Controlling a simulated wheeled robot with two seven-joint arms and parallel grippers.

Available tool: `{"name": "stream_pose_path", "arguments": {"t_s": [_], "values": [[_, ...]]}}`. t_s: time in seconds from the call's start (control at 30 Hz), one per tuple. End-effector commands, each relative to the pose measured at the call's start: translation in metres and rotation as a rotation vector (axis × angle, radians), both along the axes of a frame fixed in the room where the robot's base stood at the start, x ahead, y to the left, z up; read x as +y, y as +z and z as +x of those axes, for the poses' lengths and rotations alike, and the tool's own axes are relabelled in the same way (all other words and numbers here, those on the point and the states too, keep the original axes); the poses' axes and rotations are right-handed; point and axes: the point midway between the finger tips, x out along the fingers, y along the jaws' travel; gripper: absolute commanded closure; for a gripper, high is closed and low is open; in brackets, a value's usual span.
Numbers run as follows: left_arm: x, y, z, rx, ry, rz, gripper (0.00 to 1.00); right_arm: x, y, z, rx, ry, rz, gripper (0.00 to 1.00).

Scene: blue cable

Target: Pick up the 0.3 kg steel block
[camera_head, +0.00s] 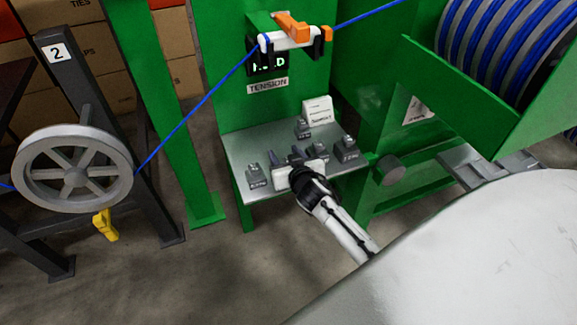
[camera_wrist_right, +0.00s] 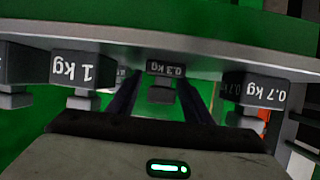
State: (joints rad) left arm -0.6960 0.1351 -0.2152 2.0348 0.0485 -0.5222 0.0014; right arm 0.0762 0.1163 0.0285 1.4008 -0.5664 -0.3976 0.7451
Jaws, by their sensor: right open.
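The steel block marked 0.3 kg (camera_wrist_right: 165,70) shows in the right wrist view, upside down, between the two dark fingers in the picture. My right gripper (camera_head: 297,157) is open over the front of the grey shelf (camera_head: 238,144), its fingers pointing toward the back. It also shows in the right wrist view (camera_wrist_right: 163,100). I cannot tell how deep the block sits between the fingers, and no contact shows. In the head view the gripper hides most of the block. My left gripper is not in view.
The 1 kg block (camera_wrist_right: 75,70) and the 0.7 kg block (camera_wrist_right: 252,88) stand close on either side. Another block (camera_head: 303,129) stands behind, before a white card (camera_head: 317,110). A blue cable (camera_head: 197,108) runs above left, over an orange-and-white holder (camera_head: 291,38).

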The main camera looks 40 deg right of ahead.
Motion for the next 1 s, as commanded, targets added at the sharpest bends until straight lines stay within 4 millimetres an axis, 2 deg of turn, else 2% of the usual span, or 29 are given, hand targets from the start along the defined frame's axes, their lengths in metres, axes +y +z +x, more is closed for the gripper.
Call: {"name": "stream_pose_path", "arguments": {"t_s": [0.07,0.3,0.57,0.67,1.0], "values": [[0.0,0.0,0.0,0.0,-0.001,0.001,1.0,0.0,0.0,0.0,0.0,0.0,0.0,0.58],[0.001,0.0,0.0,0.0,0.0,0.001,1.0,0.0,0.0,0.0,0.001,0.0,0.0,0.99],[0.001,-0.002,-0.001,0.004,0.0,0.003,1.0,0.0,0.002,0.0,-0.002,0.001,0.001,1.0],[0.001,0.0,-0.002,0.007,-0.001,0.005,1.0,0.0,0.009,0.0,-0.003,0.0,0.0,1.0],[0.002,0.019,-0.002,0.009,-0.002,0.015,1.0,0.0,0.075,0.0,-0.006,0.001,-0.001,1.0]]}}
